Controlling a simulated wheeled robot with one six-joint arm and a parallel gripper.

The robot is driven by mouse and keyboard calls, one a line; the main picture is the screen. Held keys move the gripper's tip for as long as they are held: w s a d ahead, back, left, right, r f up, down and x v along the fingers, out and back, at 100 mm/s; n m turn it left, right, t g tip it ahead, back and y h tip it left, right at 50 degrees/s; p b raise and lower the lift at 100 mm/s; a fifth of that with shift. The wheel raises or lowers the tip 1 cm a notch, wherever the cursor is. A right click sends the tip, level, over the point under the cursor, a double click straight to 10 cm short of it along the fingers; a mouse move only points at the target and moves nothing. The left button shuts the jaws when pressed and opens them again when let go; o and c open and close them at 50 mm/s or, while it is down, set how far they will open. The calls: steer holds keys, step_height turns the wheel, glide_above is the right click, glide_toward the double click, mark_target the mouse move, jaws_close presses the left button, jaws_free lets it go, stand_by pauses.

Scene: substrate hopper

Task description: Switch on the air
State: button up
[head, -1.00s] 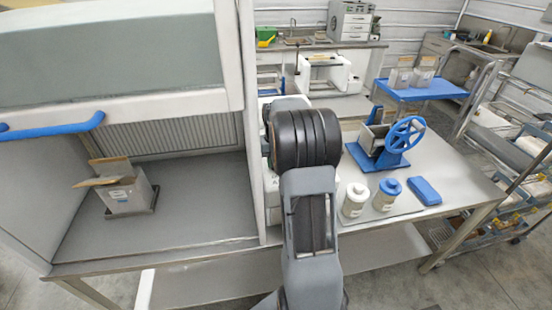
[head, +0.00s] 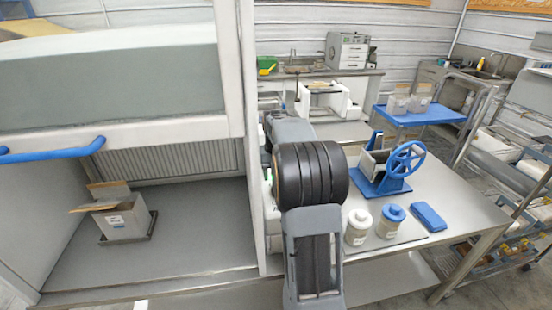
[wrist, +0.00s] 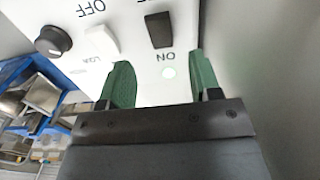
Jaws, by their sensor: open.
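In the wrist view a white control panel (wrist: 140,85) fills the upper middle, its lettering upside down. A white rocker switch (wrist: 102,42) and a black round knob (wrist: 53,41) are farther left, near the word OFF. My gripper (wrist: 160,62) is open, its two green fingers apart and empty in front of the panel. The black switch lies beyond the fingertips, between their lines. I cannot tell whether the fingers touch the panel. My arm hides the gripper in the head view.
The hooded cabinet (head: 252,130) stands left of my arm, with an open box (head: 122,222) inside. Right of my arm the bench holds two jars (head: 357,228) (head: 390,222), a blue case (head: 429,217) and a blue-wheeled device (head: 380,180). A grey wall is close right in the wrist view.

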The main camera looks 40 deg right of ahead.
step_height(320, 180, up, 8)
stand_by(0.4)
stand_by(0.5)
